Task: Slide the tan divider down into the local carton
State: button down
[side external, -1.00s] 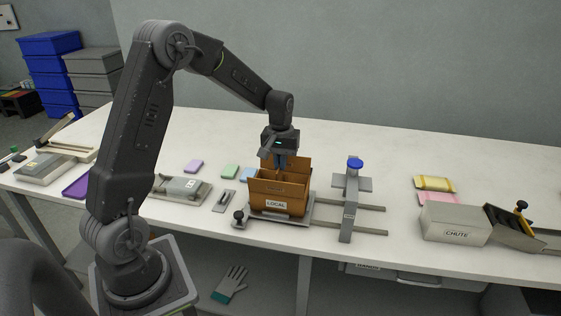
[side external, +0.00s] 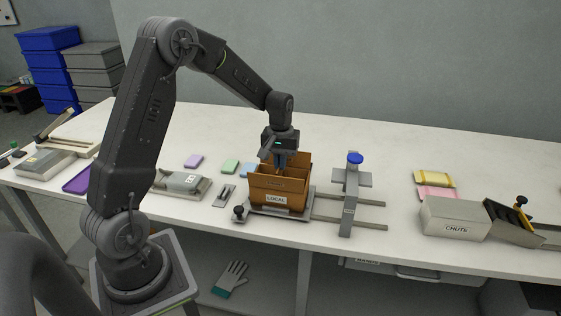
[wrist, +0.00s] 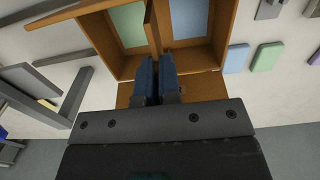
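The local carton (side external: 262,197) is an open tan-brown box with a LOCAL label, standing on a grey fixture. In the wrist view its rim (wrist: 217,35) frames two compartments, with the tan divider (wrist: 152,28) standing between them. A green piece (wrist: 128,24) lies in the left compartment and a blue one (wrist: 189,18) in the right. My gripper (side external: 281,166) points down into the carton's top. Its blue fingers (wrist: 157,78) are close together on either side of the divider's near end. The divider's lower edge is hidden.
A clamp post with a blue knob (side external: 355,158) and rails stands just right of the carton. A box labelled CHUTE (side external: 455,218) is farther right. Coloured packs (side external: 230,166) and a grey device (side external: 182,183) lie to the left. The table behind is clear.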

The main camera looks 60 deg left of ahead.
aim_at(280, 174)
jog(key=shift+f, duration=0.1)
jog(key=shift+f, duration=1.35)
jog(key=shift+f, duration=0.4)
jog(key=shift+f, duration=0.4)
jog(key=shift+f, duration=0.35)
jog(key=shift+f, duration=0.2)
jog(key=c, duration=1.8)
grip_release()
jog(key=o, duration=0.6)
jog(key=shift+c, duration=0.2)
